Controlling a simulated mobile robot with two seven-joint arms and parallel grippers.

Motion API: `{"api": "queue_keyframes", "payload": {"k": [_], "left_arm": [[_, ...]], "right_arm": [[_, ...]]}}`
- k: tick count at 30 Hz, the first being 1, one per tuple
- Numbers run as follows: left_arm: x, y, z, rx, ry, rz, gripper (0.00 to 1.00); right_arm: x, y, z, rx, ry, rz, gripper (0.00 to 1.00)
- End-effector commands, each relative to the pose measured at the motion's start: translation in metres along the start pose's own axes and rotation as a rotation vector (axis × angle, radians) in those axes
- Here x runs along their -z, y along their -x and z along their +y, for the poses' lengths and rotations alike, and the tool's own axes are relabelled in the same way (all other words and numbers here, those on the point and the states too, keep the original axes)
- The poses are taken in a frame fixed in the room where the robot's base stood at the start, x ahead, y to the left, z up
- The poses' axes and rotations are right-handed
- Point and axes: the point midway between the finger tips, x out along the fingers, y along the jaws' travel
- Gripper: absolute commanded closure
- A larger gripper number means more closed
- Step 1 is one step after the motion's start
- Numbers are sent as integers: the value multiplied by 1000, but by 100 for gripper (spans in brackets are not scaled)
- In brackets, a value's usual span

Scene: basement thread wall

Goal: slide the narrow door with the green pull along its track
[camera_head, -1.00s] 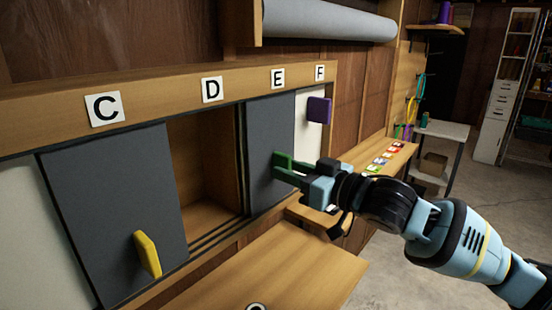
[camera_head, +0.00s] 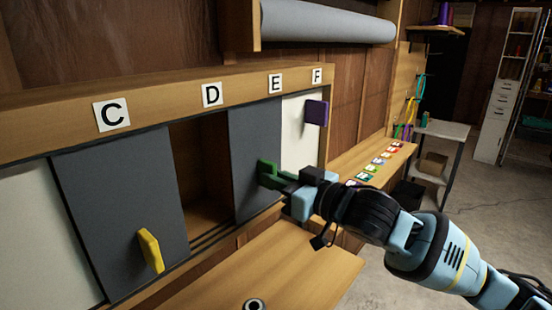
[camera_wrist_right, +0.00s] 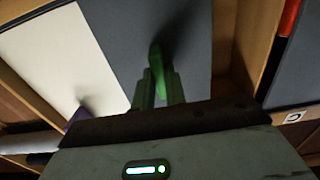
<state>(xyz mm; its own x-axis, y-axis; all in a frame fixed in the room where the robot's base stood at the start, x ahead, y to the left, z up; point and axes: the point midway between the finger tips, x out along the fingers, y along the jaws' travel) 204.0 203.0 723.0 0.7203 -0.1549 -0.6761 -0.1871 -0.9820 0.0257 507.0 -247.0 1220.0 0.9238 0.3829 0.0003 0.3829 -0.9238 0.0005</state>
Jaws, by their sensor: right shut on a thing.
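The narrow dark grey door (camera_head: 255,140) with the green pull (camera_head: 265,170) stands in the wall cabinet, between labels D and E. My right gripper (camera_head: 280,179) reaches in from the right and is shut on the green pull. In the right wrist view, the pull (camera_wrist_right: 157,72) sits between the two fingers of the gripper (camera_wrist_right: 160,90), against the grey door (camera_wrist_right: 190,45). An open wooden compartment (camera_head: 203,195) shows left of the door, below label D. The track grooves (camera_head: 212,238) run along the cabinet's lower edge. My left gripper is not in view.
A wider grey door (camera_head: 110,200) with a yellow pull (camera_head: 151,250) stands left of the opening. A white panel (camera_head: 300,140) with a purple pull (camera_head: 316,112) is to the right. A wooden worktop (camera_head: 290,270) lies below the cabinet.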

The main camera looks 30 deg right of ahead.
Motion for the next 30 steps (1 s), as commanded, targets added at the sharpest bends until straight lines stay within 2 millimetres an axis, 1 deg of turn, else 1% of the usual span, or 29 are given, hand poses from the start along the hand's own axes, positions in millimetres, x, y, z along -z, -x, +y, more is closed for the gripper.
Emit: {"api": "queue_keyframes", "payload": {"k": [1,5,8,12,24,27,30], "left_arm": [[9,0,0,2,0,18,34],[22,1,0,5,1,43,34],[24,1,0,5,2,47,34],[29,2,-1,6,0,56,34],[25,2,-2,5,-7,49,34],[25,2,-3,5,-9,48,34],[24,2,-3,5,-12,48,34]], "right_arm": [[3,1,-8,3,-2,3,100],[4,1,-24,3,-2,5,100],[1,0,-36,4,-3,0,100],[2,1,-52,4,-2,2,100],[-1,0,-99,3,-3,-1,100],[-1,0,-105,2,-2,-2,100],[-1,0,-107,0,0,-3,100]]}}
